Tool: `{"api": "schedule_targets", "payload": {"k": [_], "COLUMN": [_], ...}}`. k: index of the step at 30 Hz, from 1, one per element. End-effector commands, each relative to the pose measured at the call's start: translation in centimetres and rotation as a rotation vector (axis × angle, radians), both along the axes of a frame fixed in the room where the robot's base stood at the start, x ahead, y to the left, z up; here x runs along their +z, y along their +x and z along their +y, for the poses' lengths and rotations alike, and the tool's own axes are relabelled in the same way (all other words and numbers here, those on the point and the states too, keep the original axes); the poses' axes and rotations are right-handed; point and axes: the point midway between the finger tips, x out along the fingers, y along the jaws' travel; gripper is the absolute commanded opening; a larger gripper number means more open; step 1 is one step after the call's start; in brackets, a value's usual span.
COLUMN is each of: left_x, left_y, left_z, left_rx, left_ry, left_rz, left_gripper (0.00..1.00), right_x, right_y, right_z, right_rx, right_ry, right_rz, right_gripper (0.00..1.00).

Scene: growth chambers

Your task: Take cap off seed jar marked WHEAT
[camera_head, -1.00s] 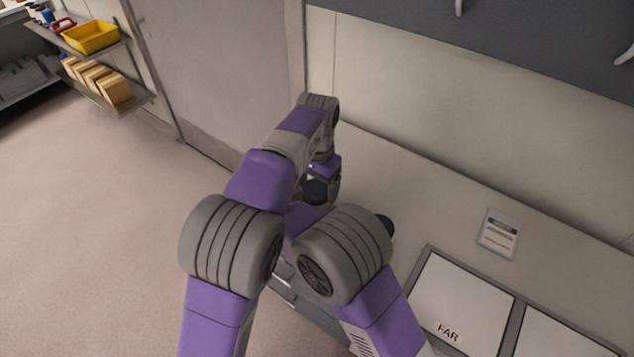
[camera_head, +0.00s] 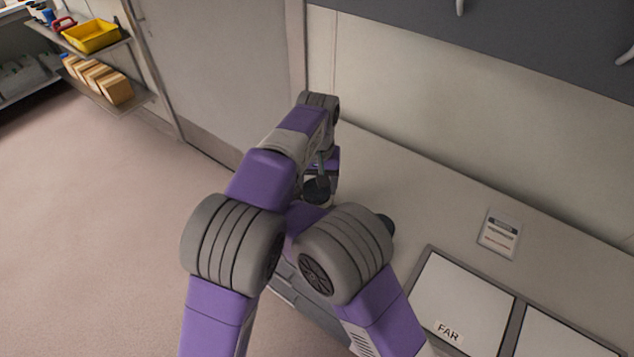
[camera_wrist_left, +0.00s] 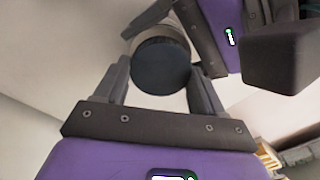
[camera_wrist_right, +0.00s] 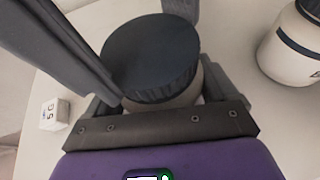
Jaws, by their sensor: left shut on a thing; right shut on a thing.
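A pale jar with a wide dark cap (camera_head: 316,190) stands on the counter, partly hidden by my arms in the head view. In the left wrist view the cap (camera_wrist_left: 160,65) sits between the fingers of my left gripper (camera_head: 321,178), which is shut on it. In the right wrist view my right gripper (camera_wrist_right: 160,92) is shut on the pale jar body (camera_wrist_right: 185,95), just below the cap. The cap is over the jar's mouth; whether it is loose I cannot tell. The jar's label is hidden, so WHEAT cannot be read.
A second pale jar (camera_wrist_right: 292,45) with a dark band stands close by on the right. A small white marked block (camera_wrist_right: 55,113) lies on the left. A label card (camera_head: 499,234) and framed panels, one marked FAR (camera_head: 460,305), lie along the counter (camera_head: 400,180).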

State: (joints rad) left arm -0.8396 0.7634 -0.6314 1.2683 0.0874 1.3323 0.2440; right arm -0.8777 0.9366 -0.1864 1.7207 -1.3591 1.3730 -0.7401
Motion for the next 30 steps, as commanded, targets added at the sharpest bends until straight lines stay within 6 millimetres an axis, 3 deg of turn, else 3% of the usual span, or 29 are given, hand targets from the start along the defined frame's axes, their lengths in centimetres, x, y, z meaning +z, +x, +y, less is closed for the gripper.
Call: {"api": "schedule_targets", "payload": {"k": [5,6,10,20,30], "left_x": [0.0,0.0,0.0,0.1,4.0], "left_y": [-0.2,-0.2,-0.2,0.0,0.0], "left_z": [-0.4,-0.4,-0.4,-0.1,-0.1], "left_rx": [-0.008,-0.008,-0.008,-0.005,-0.005], "left_ry": [-0.007,-0.007,-0.006,-0.002,-0.003], "left_rz": [0.003,0.002,0.002,0.000,-0.002], "left_gripper": [0.33,0.74,0.94,0.95,0.95], "right_x": [0.0,0.0,0.0,0.0,0.0], "right_y": [0.0,0.0,0.0,0.0,0.0], "right_z": [0.3,0.3,0.3,0.1,0.1], "right_rx": [0.009,0.009,0.008,0.003,0.002], "right_ry": [0.003,0.003,0.002,0.001,0.001], "right_rz": [-0.001,-0.001,-0.001,-0.001,-0.001], "right_gripper": [0.01,0.01,0.01,0.01,0.01]}}
